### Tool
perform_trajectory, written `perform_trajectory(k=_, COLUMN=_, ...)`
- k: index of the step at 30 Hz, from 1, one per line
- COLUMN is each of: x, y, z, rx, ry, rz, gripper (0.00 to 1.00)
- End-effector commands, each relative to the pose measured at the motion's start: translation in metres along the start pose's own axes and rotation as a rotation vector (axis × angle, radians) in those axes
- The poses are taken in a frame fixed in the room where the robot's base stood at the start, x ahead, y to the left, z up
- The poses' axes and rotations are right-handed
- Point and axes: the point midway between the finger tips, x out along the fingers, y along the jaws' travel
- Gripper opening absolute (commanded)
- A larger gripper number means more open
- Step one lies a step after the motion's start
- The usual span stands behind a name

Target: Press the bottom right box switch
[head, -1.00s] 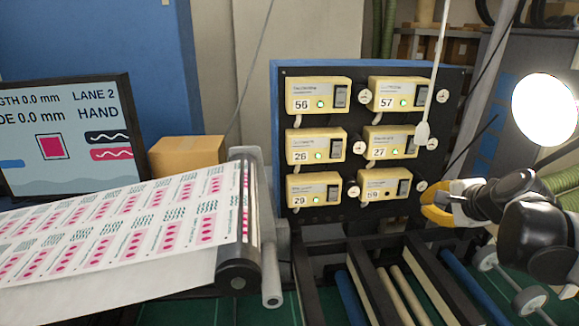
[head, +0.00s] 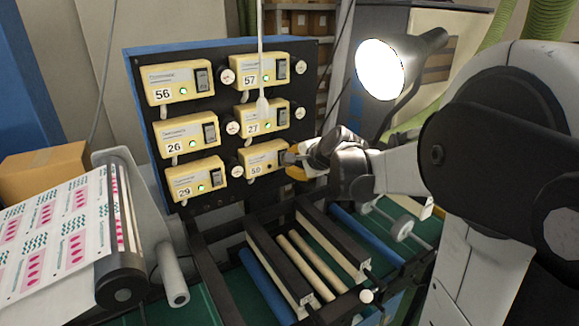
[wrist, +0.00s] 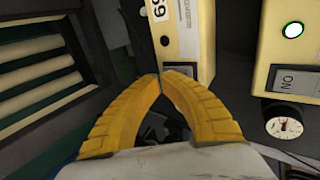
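The bottom right box (head: 262,160), yellow and marked 59, is on the dark panel; its small lamp looks dark. It also shows at the top of the wrist view (wrist: 187,55).
Several similar boxes with green lamps surround it, including box 27 (head: 262,119) above and box 29 (head: 194,179) to the left. A white hanging pendant (head: 262,104) is in front of box 27. A gauge (wrist: 285,127) is at right in the wrist view. Rollers (head: 297,262) lie below.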

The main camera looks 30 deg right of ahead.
Motion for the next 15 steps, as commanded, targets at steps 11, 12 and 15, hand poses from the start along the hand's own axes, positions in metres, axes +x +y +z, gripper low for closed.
perform_trajectory(k=11, x=0.0061, y=-0.0024, z=0.0001, rx=0.000, ry=0.000, rz=0.000, gripper=0.00)
perform_trajectory(k=12, x=0.0055, y=-0.0032, z=0.0000, rx=0.000, ry=0.000, rz=0.000, gripper=0.00)
perform_trajectory(k=15, x=0.0032, y=-0.0065, z=0.0000, rx=0.000, ry=0.000, rz=-0.001, gripper=0.00)
